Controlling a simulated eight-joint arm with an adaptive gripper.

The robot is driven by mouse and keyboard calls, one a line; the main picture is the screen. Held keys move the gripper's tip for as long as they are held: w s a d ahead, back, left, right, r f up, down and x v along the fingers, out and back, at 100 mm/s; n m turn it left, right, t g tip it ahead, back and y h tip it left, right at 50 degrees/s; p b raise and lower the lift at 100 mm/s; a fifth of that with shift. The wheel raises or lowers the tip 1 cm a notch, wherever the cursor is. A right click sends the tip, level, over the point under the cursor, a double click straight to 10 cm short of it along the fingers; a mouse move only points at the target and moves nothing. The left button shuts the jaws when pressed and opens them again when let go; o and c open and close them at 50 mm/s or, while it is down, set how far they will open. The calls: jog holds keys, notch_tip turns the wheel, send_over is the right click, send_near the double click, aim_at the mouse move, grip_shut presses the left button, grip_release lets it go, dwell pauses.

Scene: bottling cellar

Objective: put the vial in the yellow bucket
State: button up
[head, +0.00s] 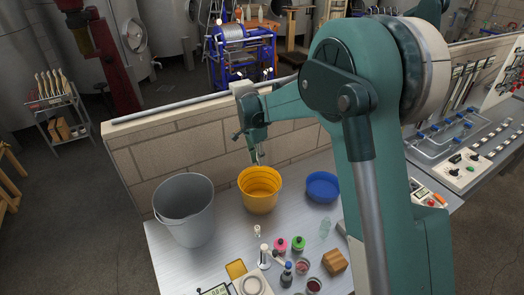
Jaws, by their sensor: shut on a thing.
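My gripper (259,155) is above the back part of the yellow bucket (259,198), pointing down, apart from the bucket as far as I can see. It is shut on a small, thin, pale thing that looks like the vial, though it is too small here to make out clearly. The yellow bucket stands upright and open on the table near the low wall. The part of its inside that I can see looks empty.
A large grey bucket (184,222) stands left of the yellow one, a blue bowl (322,188) right of it. A small clear glass piece (257,231), pink (281,246) and green (298,244) bottles and a wooden block (334,262) stand in front. The brick wall (186,146) rises behind.

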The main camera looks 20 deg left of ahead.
jog(key=shift+s+f, duration=0.1)
jog(key=shift+f, duration=0.25)
jog(key=shift+f, duration=0.1)
notch_tip(320, 180, down, 11)
jog(key=b, duration=0.2)
dwell(1.2)
jog(key=o, duration=0.9)
